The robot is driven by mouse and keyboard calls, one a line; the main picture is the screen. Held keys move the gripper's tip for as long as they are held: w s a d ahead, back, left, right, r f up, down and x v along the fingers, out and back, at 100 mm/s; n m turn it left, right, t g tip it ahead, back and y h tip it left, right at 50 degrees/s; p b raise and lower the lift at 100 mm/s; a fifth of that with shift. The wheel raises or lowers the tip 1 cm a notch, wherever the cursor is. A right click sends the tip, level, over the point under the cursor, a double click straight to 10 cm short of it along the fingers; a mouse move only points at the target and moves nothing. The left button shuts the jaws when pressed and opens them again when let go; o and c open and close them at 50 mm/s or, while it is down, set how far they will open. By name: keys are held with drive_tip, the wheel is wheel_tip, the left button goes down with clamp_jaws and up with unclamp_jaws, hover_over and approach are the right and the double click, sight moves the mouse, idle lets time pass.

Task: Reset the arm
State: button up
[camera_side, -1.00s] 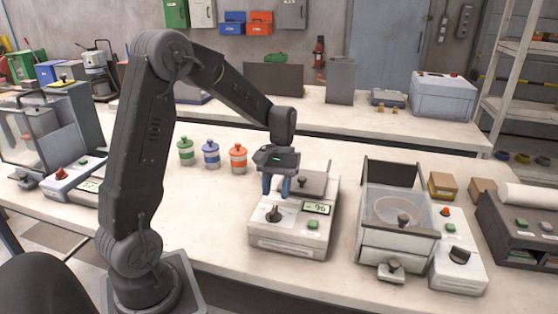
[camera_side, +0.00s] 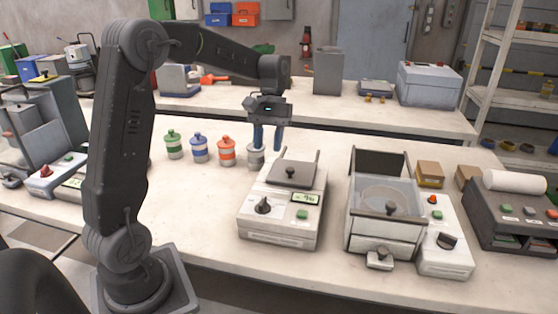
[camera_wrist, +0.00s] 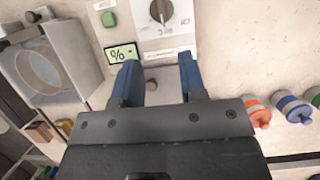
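My gripper (camera_side: 267,150) hangs above the back of the moisture-meter-like machine (camera_side: 280,232), pointing down. Its two blue fingers are apart with nothing between them. In the wrist view my gripper (camera_wrist: 158,62) also shows open and empty. The machine has a dark knob (camera_side: 263,205), a small display with a % sign (camera_wrist: 122,53) and a green button (camera_side: 301,214). A grey plate with a small knob (camera_side: 291,172) is on its rear part. My fingers look clear of the machine.
Jars with green (camera_side: 174,146), blue (camera_side: 199,149) and orange (camera_side: 226,152) lids stand left of my gripper, with a grey canister (camera_side: 256,160) behind the fingers. A clear-walled box machine (camera_side: 382,240) stands to the right. The bench front left is clear.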

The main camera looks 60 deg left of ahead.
drive_tip(key=s+d+r+m+t+y, duration=0.3)
drive_tip(key=s+d+m+t, duration=0.5)
drive_tip(key=s+d, duration=0.7)
drive_tip(key=shift+s+d+m+t, duration=0.35)
drive_tip(key=shift+m+t, duration=0.05)
idle(0.7)
